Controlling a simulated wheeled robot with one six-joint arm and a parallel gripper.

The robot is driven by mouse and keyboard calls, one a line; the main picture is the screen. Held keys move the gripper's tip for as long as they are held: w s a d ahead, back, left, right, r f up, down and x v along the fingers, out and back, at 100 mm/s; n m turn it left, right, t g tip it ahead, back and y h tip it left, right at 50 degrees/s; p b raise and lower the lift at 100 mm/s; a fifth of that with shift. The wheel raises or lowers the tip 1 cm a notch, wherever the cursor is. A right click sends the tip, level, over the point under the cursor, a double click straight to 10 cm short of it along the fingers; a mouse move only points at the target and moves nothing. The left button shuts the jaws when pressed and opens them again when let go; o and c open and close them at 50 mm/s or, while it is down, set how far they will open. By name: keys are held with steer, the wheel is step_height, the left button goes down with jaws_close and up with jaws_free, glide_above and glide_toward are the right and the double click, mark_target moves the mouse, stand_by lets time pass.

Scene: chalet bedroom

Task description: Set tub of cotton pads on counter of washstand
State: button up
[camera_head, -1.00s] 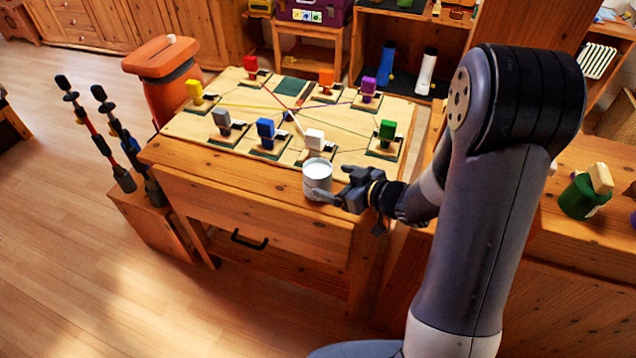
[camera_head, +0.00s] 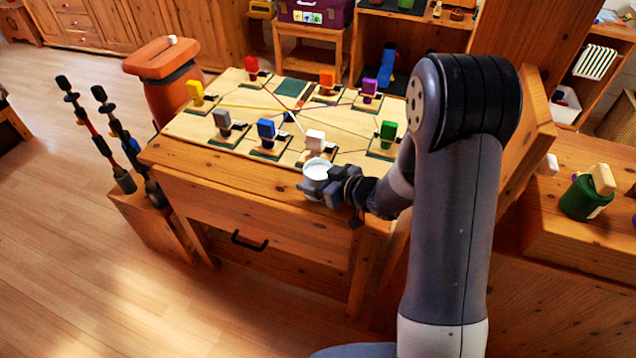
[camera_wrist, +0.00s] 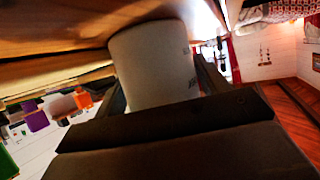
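The tub of cotton pads (camera_head: 317,171), a pale white cylinder, stands upright on the front right part of a wooden drawer table (camera_head: 225,190). My gripper (camera_head: 327,184) is low over the tabletop with its fingers around the tub's sides. It looks open, though whether the fingers touch the tub is hard to see. In the wrist view the tub (camera_wrist: 152,65) fills the space between the fingers, with a small dark print on its side. I cannot clearly identify the washstand.
At right, a wooden surface (camera_head: 560,235) holds a green jar (camera_head: 585,197). An orange-topped stand (camera_head: 165,75) is at left.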

steer(key=c, duration=1)
